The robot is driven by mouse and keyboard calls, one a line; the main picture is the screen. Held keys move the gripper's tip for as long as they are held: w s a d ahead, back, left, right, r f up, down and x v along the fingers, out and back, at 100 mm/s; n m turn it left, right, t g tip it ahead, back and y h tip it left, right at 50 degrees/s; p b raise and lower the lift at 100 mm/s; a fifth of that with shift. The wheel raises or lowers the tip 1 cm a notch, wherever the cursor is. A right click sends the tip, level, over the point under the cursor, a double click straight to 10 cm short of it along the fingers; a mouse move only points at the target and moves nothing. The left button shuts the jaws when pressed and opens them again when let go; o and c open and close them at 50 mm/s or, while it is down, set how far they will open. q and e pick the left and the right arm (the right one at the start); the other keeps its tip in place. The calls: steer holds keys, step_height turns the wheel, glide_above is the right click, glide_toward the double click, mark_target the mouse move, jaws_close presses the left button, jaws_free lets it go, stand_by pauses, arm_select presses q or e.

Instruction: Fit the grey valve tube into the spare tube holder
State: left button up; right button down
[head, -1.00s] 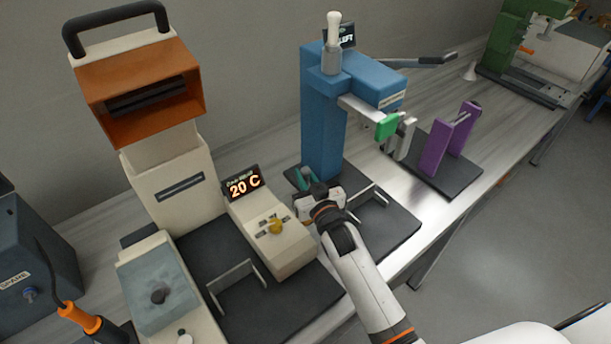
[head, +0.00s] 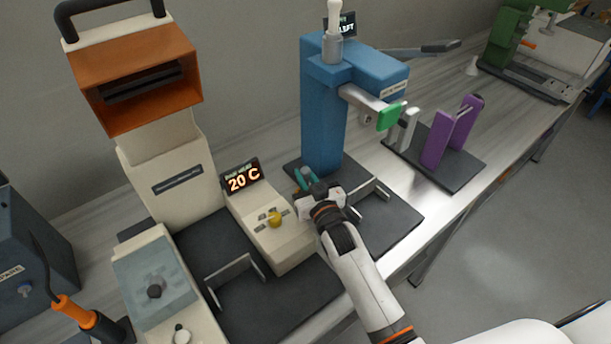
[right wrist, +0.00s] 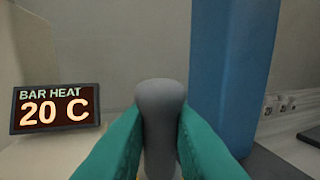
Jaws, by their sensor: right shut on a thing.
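The grey valve tube (right wrist: 159,125) stands upright in the right wrist view, held between the teal fingers of my right gripper (right wrist: 160,140). Its rounded top rises above the fingers; its lower end is out of view. In the head view my right gripper (head: 308,180) is in front of the blue press, just right of the 20 C display; the tube is hard to make out there. A dark blue-grey box (head: 35,245) at the far left bears a partly cut-off label that read SPARE earlier; I cannot tell whether it is the tube holder. My left gripper is not in view.
The blue press (head: 323,115) stands just behind my right gripper. The cream bar-heat unit (head: 272,225) with its display (head: 241,177) is to the left. Purple uprights (head: 437,145) stand on a black base at right. An orange-handled tool (head: 75,312) is front left.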

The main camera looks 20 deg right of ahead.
steer(key=shift+f+b, duration=0.55)
steer(key=shift+f, duration=0.2)
steer(key=c, duration=1.3)
jaws_free()
steer(key=shift+o, duration=0.2)
steer(key=shift+f, duration=0.1)
steer(key=shift+s, duration=0.1)
steer(key=s+d+b, duration=0.1)
steer(key=s, duration=1.1)
steer(key=shift+b, duration=0.3)
